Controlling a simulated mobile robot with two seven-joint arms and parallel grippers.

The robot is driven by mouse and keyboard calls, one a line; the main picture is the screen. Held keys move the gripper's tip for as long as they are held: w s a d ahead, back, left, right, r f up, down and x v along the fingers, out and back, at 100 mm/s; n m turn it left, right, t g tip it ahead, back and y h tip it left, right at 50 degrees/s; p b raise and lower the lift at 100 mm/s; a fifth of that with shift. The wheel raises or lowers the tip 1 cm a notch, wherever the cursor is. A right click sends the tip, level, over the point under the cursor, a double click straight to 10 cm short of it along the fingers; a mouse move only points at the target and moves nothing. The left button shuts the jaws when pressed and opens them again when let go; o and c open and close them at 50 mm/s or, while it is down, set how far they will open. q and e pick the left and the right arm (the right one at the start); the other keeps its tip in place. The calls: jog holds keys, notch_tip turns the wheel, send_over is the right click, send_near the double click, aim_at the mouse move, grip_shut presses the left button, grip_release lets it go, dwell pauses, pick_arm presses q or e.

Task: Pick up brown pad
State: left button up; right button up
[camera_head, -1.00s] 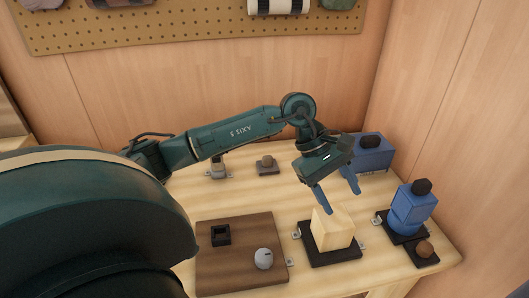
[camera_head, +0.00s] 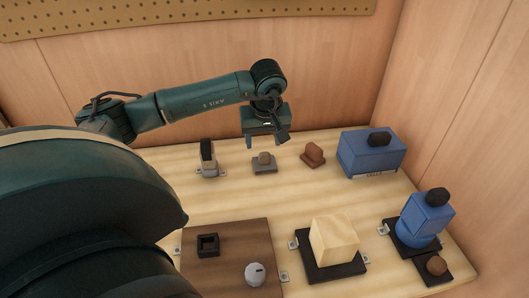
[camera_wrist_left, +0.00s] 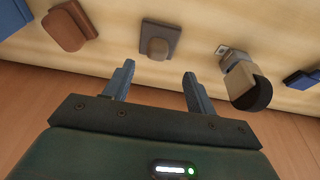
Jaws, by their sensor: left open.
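The brown pad (camera_head: 313,155) is a reddish-brown block with a raised grip, on the table's back part in the head view. It also shows at the upper left of the left wrist view (camera_wrist_left: 68,28). My left gripper (camera_head: 267,140) is open and empty, fingers pointing down. It is left of the brown pad, apart from it, near a grey pad with a brownish knob (camera_head: 264,159). In the left wrist view that grey pad (camera_wrist_left: 157,42) lies ahead of the gap between my fingers (camera_wrist_left: 158,72). My right gripper is not in view.
A grey holder with a black top (camera_head: 208,157) stands left of the grey pad. A blue box (camera_head: 370,153) is right of the brown pad. In front are a cream block (camera_head: 334,240), a brown board (camera_head: 225,272) and a blue device (camera_head: 424,217). The table's middle is clear.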

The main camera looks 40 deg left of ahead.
aim_at(265, 153)
pick_arm(q)
jog(key=shift+d+x, duration=0.15)
jog(key=shift+x, duration=1.2)
jog(key=shift+d+x, duration=0.15)
jog(key=shift+x, duration=1.2)
jog(key=shift+w, duration=0.15)
jog(key=shift+c, duration=0.5)
grip_shut()
